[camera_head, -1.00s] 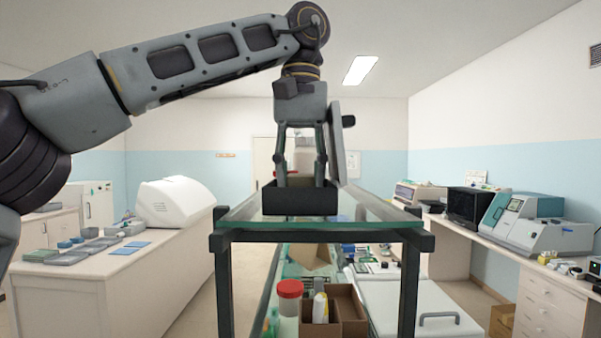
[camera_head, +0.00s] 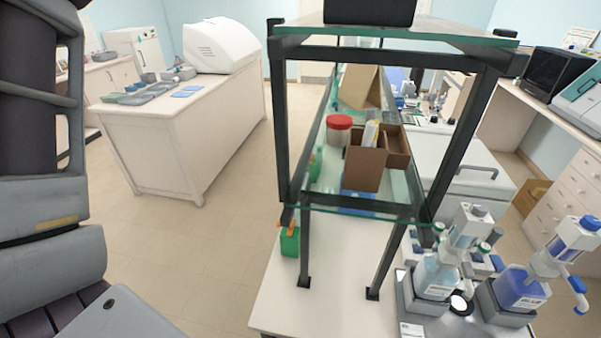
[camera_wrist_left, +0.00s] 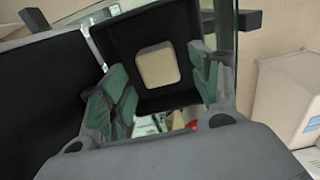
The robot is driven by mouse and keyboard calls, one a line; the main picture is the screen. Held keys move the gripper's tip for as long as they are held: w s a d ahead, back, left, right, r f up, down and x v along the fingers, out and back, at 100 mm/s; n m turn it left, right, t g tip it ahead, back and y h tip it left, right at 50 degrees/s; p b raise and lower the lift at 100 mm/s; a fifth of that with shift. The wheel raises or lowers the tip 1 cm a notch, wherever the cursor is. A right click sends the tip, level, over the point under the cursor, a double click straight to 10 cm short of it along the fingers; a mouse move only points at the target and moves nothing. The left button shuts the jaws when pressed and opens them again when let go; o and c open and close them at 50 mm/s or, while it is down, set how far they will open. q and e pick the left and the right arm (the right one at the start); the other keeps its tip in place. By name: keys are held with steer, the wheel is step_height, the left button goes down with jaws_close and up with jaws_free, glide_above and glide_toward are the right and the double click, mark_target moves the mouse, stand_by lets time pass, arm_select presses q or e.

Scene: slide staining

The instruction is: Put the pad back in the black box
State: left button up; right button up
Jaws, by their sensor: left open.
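The black box (camera_head: 368,12) stands on the glass top of the shelf, cut off by the upper edge of the head view. In the left wrist view the black box (camera_wrist_left: 150,20) is seen from its open side. A pale square with rounded corners, which looks like the pad (camera_wrist_left: 158,66), lies inside it against the bottom. My left gripper (camera_wrist_left: 157,80) is open, its green fingers apart on either side of the pale square, with nothing clearly held. A dark flat panel (camera_wrist_left: 45,95), seemingly the box's open lid, is beside the box. My right gripper is not in view.
The glass shelf frame (camera_head: 280,130) has a lower level with a red-capped jar (camera_head: 339,128) and a brown carton (camera_head: 366,165). Dispenser bottles (camera_head: 436,276) stand at the front right. A white bench (camera_head: 180,130) is at the left, with open floor between.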

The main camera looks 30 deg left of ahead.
arm_select(q)
steer(key=shift+r+p, duration=0.85)
steer(key=shift+r, duration=0.95)
steer(key=shift+r, duration=0.1)
steer(key=shift+r, duration=0.65)
steer(key=shift+r, duration=0.2)
